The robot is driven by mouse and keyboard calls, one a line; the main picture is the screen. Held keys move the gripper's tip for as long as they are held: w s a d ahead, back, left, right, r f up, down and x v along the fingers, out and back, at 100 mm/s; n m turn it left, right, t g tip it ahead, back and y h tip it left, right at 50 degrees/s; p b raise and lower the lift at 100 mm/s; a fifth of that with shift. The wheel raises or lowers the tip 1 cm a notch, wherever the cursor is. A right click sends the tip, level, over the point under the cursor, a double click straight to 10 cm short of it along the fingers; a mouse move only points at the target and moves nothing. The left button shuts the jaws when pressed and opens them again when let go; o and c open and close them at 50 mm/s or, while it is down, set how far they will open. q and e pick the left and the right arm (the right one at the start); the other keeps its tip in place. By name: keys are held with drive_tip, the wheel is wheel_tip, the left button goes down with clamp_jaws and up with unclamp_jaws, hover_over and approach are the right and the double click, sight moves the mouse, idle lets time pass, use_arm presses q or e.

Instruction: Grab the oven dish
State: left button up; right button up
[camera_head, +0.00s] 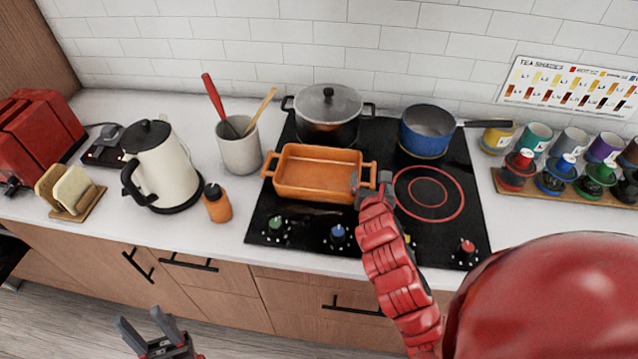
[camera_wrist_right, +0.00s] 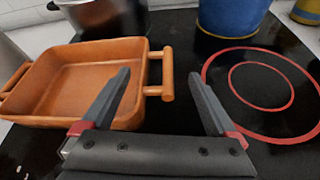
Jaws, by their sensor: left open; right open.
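The orange oven dish (camera_head: 318,185) is empty and sits on the front left of the black cooktop, with a handle at each end. In the right wrist view the dish (camera_wrist_right: 85,85) fills the left side. Its right handle (camera_wrist_right: 166,75) lies ahead of the open fingers, nearer the left finger. My right gripper (camera_wrist_right: 165,95) is open and empty; in the head view the right gripper (camera_head: 370,185) is by the dish's right handle. I cannot tell whether it touches. My left gripper (camera_head: 145,325) is open and empty, low in front of the counter and away from the dish.
A lidded pot (camera_head: 328,110) stands behind the dish and a blue saucepan (camera_head: 427,135) is at the back right. A utensil crock (camera_head: 239,148), orange bottle (camera_head: 217,204) and white kettle (camera_head: 160,170) stand left. Knobs (camera_head: 338,232) line the cooktop's front.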

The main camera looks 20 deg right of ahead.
drive_tip(key=shift+w+f, duration=0.15)
drive_tip(key=shift+b+x, duration=0.75)
drive_tip(key=shift+b, duration=0.1)
drive_tip(key=shift+p+x, duration=0.5)
drive_tip(key=shift+x, duration=0.6)
drive_tip(key=shift+w+d+f, duration=0.1)
drive_tip(key=shift+w+f, duration=0.05)
drive_tip(key=shift+w, duration=0.35)
clamp_jaws()
